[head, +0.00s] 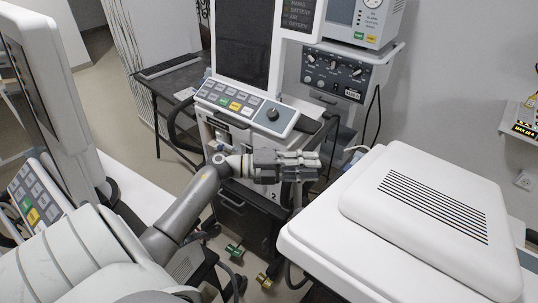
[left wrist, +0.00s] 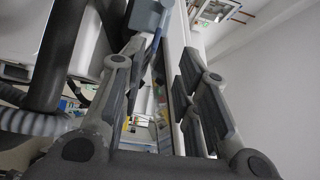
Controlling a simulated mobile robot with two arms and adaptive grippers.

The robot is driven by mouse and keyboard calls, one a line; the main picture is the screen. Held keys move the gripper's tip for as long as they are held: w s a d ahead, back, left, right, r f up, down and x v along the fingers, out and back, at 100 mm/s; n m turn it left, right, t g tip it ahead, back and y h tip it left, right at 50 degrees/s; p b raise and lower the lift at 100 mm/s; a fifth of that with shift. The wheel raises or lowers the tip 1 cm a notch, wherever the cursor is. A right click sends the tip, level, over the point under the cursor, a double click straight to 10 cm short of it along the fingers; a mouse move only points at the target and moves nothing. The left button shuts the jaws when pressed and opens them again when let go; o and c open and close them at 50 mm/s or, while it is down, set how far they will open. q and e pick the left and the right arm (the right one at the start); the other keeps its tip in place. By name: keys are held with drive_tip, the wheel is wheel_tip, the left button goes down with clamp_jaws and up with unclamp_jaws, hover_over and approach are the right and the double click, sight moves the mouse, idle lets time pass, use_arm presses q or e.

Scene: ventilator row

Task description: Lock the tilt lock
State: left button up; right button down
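The middle ventilator has a tall dark screen (head: 243,42) and a sloping key panel (head: 247,108) with a dark knob. I cannot pick out the tilt lock for certain in either view. My left gripper (head: 305,161) reaches in from the left, in front of the ventilator and below its key panel, pointing right. In the left wrist view its two fingers (left wrist: 160,65) stand apart with no object clearly held between them. A blue-grey block (left wrist: 147,14) shows near the left fingertip; I cannot tell whether they touch. My right gripper is in neither view.
A white machine with a slotted top (head: 430,205) fills the right front. Another screen unit (head: 45,85) stands close at the left. A dark side table (head: 170,80) is behind. Green and brass pedals (head: 234,250) show near the floor. A corrugated hose (left wrist: 35,122) runs at the left wrist view's left.

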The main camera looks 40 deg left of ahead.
use_arm(q)
wheel_tip(320, 180, up, 4)
drive_tip(key=a+n+t+y, duration=0.2)
drive_tip(key=n+t+y, duration=0.3)
drive_tip(key=n+t, duration=0.25)
drive_tip(key=s+a+f+n+g+y, duration=0.3)
drive_tip(key=f+n+y, duration=0.5)
drive_tip(key=n+y, duration=0.5)
drive_tip(key=s+d+f+n+g+h, duration=0.2)
drive_tip(key=s+d+f+g, duration=0.3)
drive_tip(key=s, duration=0.4)
drive_tip(key=s+d+f+n+g+h, duration=0.1)
drive_tip(key=s+d+f+n+g, duration=0.2)
drive_tip(key=s+d+f+g, duration=0.2)
drive_tip(key=s+f, duration=0.2)
drive_tip(key=s, duration=0.2)
drive_tip(key=shift+d+h, duration=0.2)
drive_tip(key=shift+h, duration=0.2)
drive_tip(key=shift+g, duration=0.25)
